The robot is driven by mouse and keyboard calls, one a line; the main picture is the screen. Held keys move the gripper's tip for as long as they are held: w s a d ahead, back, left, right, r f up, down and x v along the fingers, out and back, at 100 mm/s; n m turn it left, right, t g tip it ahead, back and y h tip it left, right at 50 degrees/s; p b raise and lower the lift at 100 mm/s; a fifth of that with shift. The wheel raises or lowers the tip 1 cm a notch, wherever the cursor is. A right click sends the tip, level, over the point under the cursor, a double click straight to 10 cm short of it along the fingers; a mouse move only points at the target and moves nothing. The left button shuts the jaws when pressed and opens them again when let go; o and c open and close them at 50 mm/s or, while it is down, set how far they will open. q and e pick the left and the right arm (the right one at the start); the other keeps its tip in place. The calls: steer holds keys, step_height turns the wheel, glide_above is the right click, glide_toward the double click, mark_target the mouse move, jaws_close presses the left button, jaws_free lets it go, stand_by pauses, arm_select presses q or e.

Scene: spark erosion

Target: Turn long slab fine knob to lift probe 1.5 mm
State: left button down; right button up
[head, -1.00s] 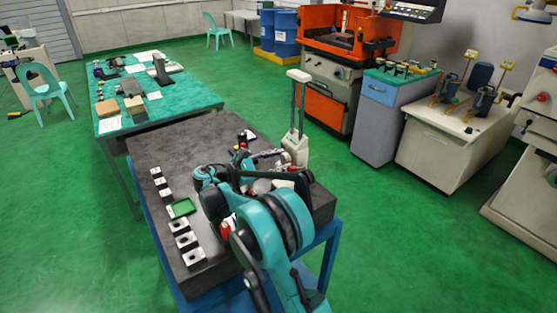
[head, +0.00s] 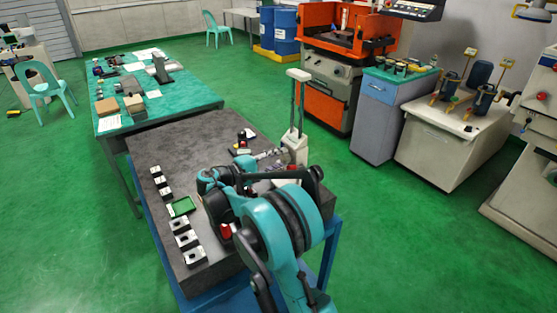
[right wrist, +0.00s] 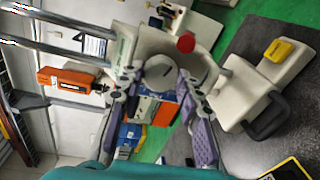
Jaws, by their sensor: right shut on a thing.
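A height gauge with a cream body (head: 296,149) and two upright columns (head: 298,105) stands on the dark slab (head: 190,148) at its far right edge. My right gripper (head: 272,154) reaches it from the left in the head view. In the right wrist view, the purple-padded fingers of my right gripper (right wrist: 158,82) are shut on a pale round knob (right wrist: 160,69) with a dark line on its face. A red round button (right wrist: 185,43) sits beside the knob on the cream body. The probe cannot be made out. My left gripper is not in view.
A red-and-black item (head: 242,138) stands behind my gripper. In the right wrist view a cream piece with a yellow block (right wrist: 280,50) lies close by. The slab's left middle is clear.

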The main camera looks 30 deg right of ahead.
steer(key=m, duration=0.4)
steer(key=shift+t, duration=0.3)
steer(key=shift+s+m+b, duration=0.1)
steer(key=shift+m+b, duration=0.25)
steer(key=shift+m, duration=1.15)
steer(key=shift+h, duration=0.3)
steer(key=o, duration=1.2)
steer(key=shift+c, duration=0.2)
steer(key=s+a, duration=0.2)
steer(key=a, duration=0.9)
steer(key=shift+a+r, duration=0.3)
steer(key=shift+a, duration=0.05)
